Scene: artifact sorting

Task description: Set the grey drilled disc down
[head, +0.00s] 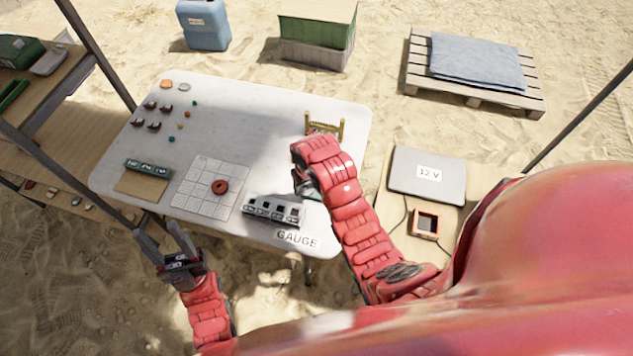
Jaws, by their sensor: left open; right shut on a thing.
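My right gripper (309,188) is over the right part of the white table (240,110), mostly hidden behind its own red arm. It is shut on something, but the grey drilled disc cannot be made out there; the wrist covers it. My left gripper (160,233) is open and empty, off the table's front left edge. A reddish-brown ring (220,186) lies on the pale grid mat (196,198). The grey slotted gauge block (274,210) stands near the front edge, left of my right gripper, behind the GAUGE label (297,239).
A brass-coloured stand (325,125) is just beyond my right wrist. Several dark small pieces (154,125) and coloured beads lie at the table's left. A green block (147,168) sits by a tan card (143,187). The table's middle is clear.

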